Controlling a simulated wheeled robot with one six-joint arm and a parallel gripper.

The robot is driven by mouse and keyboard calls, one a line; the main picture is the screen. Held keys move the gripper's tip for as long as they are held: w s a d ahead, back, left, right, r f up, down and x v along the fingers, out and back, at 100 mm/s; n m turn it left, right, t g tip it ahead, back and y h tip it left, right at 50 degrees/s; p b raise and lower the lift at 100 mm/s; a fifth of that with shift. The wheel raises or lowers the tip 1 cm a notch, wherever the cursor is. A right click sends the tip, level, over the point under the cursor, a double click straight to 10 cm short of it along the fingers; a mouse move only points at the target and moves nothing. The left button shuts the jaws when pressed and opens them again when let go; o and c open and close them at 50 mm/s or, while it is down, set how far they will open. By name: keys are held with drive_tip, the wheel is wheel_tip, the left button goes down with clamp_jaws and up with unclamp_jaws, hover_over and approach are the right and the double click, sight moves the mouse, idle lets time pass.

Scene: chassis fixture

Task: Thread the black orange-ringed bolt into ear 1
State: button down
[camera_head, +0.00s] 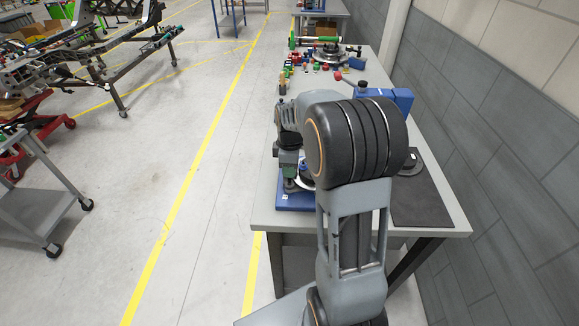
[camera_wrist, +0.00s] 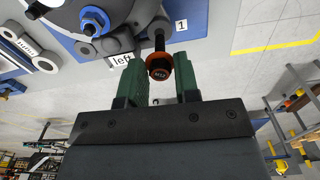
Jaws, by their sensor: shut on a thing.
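In the wrist view, the black bolt (camera_wrist: 159,68) with an orange ring round its head sits between the green fingers of my gripper (camera_wrist: 162,78), which is shut on it. Its dark shank points away from me toward the grey fixture, beside the label "1" (camera_wrist: 181,24). I cannot tell whether the shank tip is inside the hole of ear 1 or only against it. In the head view, my gripper (camera_head: 288,160) is low over the blue fixture base (camera_head: 296,201); my arm hides the bolt and most of the fixture.
A blue nut (camera_wrist: 93,21) and a "left" label (camera_wrist: 123,59) are close by on the fixture. A dark mat (camera_head: 425,203) lies on the bench to the right. Several small coloured parts and a green-ended roller (camera_head: 315,41) are at the bench's far end. A wall borders the right.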

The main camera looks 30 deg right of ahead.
sight(290, 184)
drive_tip(key=shift+n, duration=1.2)
drive_tip(key=shift+f, duration=0.1)
drive_tip(key=shift+f, duration=0.3)
drive_tip(key=shift+f+b, duration=0.2)
drive_tip(key=shift+b, duration=0.2)
drive_tip(key=shift+f, duration=0.2)
drive_tip(key=shift+f+b, duration=0.45)
drive_tip(key=shift+f, duration=0.05)
drive_tip(key=shift+f, duration=0.3)
drive_tip(key=shift+f+b, duration=0.65)
drive_tip(key=shift+f, duration=0.05)
idle(0.7)
